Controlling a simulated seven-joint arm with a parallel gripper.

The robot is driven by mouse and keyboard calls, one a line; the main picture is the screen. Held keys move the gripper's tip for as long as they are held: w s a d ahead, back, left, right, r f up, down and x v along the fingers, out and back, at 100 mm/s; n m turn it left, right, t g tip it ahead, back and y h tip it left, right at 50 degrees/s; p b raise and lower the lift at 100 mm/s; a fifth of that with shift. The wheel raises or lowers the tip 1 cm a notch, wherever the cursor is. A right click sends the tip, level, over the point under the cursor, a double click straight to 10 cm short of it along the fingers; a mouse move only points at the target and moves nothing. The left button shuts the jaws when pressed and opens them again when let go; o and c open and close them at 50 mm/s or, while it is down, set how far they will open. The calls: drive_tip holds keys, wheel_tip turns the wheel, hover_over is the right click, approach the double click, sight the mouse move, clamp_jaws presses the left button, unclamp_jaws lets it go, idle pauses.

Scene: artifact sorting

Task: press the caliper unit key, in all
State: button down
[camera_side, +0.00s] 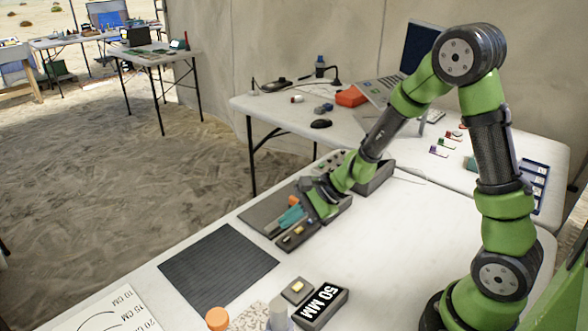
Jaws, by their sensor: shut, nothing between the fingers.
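My gripper (307,213) is low over a dark tray (300,240) near the back of the front table, its fingers pointing down. It is shut and empty. A teal object (290,216) lies just left of the fingers, and small yellow and orange pieces (292,236) sit on the dark tray below them. I cannot tell whether the fingertips touch anything. The caliper and its unit key are too small to pick out for certain; the arm hides part of this area.
A dark ribbed mat (217,268) lies left. An open compartment box (373,180) is behind the gripper. The white tabletop on the right is clear.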

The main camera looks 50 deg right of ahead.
drive_tip(key=shift+r, duration=1.35)
drive_tip(key=s+r+n+h, duration=0.4)
drive_tip(key=s+r+n, duration=1)
drive_tip(key=s, duration=0.3)
drive_tip(key=shift+s+d+r+n, duration=0.3)
drive_tip(key=shift+s+r, duration=0.1)
drive_tip(key=shift+r, duration=0.3)
